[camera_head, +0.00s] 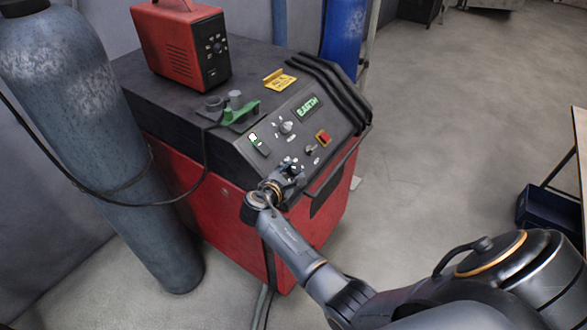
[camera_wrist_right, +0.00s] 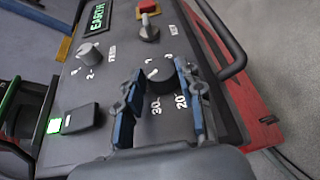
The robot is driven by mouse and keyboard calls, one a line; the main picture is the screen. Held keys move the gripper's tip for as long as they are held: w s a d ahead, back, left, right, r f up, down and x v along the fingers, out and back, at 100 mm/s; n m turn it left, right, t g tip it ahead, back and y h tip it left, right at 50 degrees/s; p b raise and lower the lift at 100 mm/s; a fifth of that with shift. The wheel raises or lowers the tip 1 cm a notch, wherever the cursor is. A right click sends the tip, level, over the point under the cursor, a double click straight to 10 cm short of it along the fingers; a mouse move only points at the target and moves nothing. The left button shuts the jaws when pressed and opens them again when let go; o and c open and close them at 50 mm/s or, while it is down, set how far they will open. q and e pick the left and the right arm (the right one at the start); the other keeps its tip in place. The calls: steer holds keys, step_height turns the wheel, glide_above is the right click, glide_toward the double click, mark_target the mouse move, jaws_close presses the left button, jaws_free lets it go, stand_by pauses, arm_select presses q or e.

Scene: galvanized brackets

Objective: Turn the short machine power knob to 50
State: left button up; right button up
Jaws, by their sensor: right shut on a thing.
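The machine (camera_head: 235,190) is a red cabinet with a dark sloped control panel. My right gripper (camera_head: 289,169) is at the lower part of this panel. In the wrist view my right gripper (camera_wrist_right: 162,88) is shut on a black knob (camera_wrist_right: 160,73), one blue-padded finger on each side of it. White numbers 20 and 30 show on the panel below the knob, and further marks show above it. The fingers hide parts of the dial, and I cannot tell which number the knob points to. In the head view the gripper covers this knob. My left gripper is not in view.
The panel also carries a light knob (camera_wrist_right: 90,52), a lever switch (camera_wrist_right: 149,31), a green-lit rocker switch (camera_wrist_right: 80,118) and a red button (camera_head: 323,137). A black handrail (camera_head: 345,160) runs along the panel's edge. A gas cylinder (camera_head: 95,140) stands at left.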

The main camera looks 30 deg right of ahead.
steer(key=g, duration=0.1)
steer(key=m+g, duration=0.2)
steer(key=shift+w+r+p, duration=0.35)
steer(key=m+g, duration=0.1)
steer(key=m+g+y, duration=0.1)
steer(key=shift+w+g+y, duration=0.25)
steer(key=shift+g+y, duration=0.05)
steer(key=shift+w+d+m+g+y+b, duration=0.15)
steer(key=shift+m+g+y+b, duration=0.45)
steer(key=shift+m+g+b, duration=0.35)
steer(key=shift+w+d+r+m+g+y+b, duration=0.1)
steer(key=shift+d+r+m+g+y+b, duration=0.05)
steer(key=shift+m+g+y+b, duration=0.7)
steer(key=o, duration=1.2)
steer(key=shift+c, duration=0.2)
steer(key=shift+d, duration=0.1)
steer(key=shift+r, duration=0.1)
